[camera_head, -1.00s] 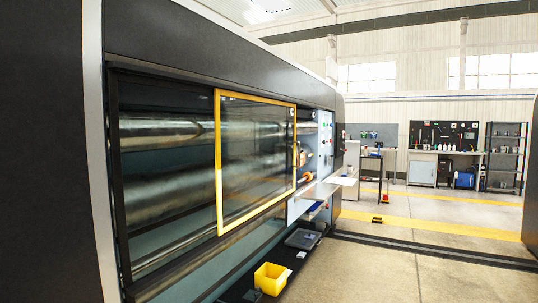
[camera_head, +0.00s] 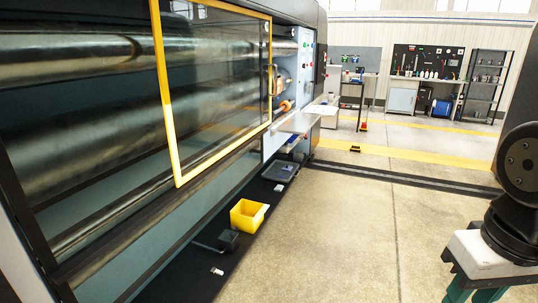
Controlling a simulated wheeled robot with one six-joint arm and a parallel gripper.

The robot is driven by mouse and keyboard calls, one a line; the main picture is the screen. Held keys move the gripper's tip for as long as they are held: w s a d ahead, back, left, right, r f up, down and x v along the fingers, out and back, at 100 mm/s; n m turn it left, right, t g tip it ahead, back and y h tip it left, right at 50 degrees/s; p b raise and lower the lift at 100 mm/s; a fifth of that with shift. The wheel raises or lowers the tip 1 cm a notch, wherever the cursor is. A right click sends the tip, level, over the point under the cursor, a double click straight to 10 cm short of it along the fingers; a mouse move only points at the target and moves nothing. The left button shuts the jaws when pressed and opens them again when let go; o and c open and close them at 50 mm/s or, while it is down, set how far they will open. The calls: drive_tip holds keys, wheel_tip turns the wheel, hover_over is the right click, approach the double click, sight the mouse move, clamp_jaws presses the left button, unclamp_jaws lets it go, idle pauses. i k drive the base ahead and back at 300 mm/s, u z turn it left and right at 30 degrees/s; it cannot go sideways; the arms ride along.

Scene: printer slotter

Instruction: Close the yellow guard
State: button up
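The yellow guard (camera_head: 168,118) is a clear panel in a yellow frame on the front of the large machine, at the upper left. The guard covers the middle of the machine's opening. To its left the rollers (camera_head: 60,48) are uncovered. To its right a gap shows the control side and an orange part (camera_head: 285,106). A handle (camera_head: 272,80) sits near the guard's right edge. Part of my arm shows at the right edge of the view.
A yellow bin (camera_head: 248,215) and a dark tray (camera_head: 279,172) stand on the black ledge along the machine's foot. A metal shelf (camera_head: 298,123) sticks out beyond the guard. The concrete floor (camera_head: 350,230) to the right is clear. Workbenches (camera_head: 425,92) stand at the back.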

sight(154, 7)
drive_tip(key=i, duration=3.2)
drive_tip(key=z, duration=0.05)
